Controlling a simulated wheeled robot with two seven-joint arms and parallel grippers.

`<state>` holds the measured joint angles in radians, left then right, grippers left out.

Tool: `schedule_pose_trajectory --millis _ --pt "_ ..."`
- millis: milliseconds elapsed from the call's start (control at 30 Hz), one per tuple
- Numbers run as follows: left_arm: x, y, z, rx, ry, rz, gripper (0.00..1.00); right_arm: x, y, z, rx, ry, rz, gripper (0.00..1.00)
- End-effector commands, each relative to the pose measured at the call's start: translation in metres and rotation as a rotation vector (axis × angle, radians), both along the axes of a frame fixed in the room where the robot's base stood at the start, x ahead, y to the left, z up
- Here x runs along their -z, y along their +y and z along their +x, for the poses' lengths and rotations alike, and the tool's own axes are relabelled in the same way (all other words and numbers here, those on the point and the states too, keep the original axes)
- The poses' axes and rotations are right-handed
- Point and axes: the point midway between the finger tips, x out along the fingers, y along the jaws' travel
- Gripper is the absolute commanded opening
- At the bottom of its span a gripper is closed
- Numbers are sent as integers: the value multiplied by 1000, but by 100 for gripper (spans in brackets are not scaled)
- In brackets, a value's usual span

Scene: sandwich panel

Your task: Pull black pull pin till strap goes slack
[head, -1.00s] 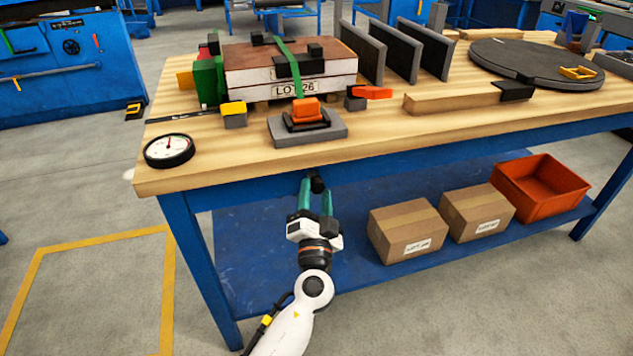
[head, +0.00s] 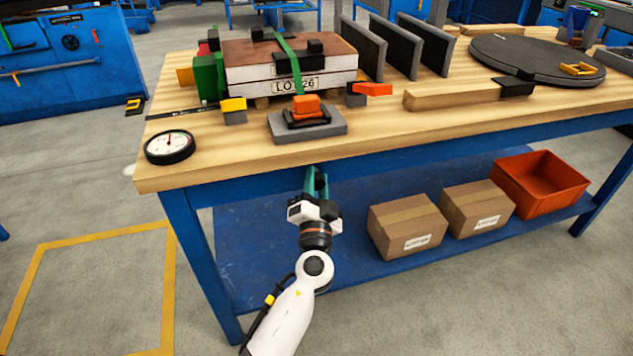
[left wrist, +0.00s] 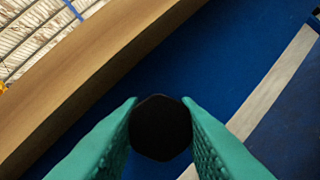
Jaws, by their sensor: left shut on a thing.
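The black pull pin's knob (left wrist: 160,127) shows in the left wrist view between two teal fingers. My left gripper (head: 315,178) is below the bench's front edge in the head view, fingers close together, shut on the knob. The knob is hidden there by the fingers, and the pin's shaft is not visible. The green strap (head: 287,57) runs over the stacked panel (head: 335,68) down to an orange and black buckle (head: 306,108) on a grey base. The strap looks straight and taut. My right gripper is not in view.
The wooden bench top (head: 390,128) overhangs my left gripper. Below it, two cardboard boxes (head: 405,233) and an orange bin (head: 541,184) stand on the blue shelf. A round gauge (head: 169,147) sits at the bench's left corner. The shelf's left part is clear.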

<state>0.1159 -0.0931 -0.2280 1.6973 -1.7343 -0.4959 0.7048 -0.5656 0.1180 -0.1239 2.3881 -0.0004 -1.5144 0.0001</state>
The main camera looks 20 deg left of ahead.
Motion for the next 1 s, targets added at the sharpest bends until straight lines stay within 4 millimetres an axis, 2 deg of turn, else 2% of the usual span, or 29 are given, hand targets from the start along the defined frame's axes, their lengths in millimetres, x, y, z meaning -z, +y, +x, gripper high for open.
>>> schedule_pose_trajectory --millis 67,233,500,533,667,1000 --pt "3 -4 -5 2 0 -1 0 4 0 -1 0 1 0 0" --pt "3 -14 -19 3 0 -2 0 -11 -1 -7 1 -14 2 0" --pt "1 -15 -20 4 2 0 0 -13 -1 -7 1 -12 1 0" --pt "1 -15 -20 5 1 -1 30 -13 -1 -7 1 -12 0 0" --pt "1 -15 -20 3 1 -1 50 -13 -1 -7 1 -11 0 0" --pt "2 -15 -23 2 1 0 50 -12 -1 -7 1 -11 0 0"
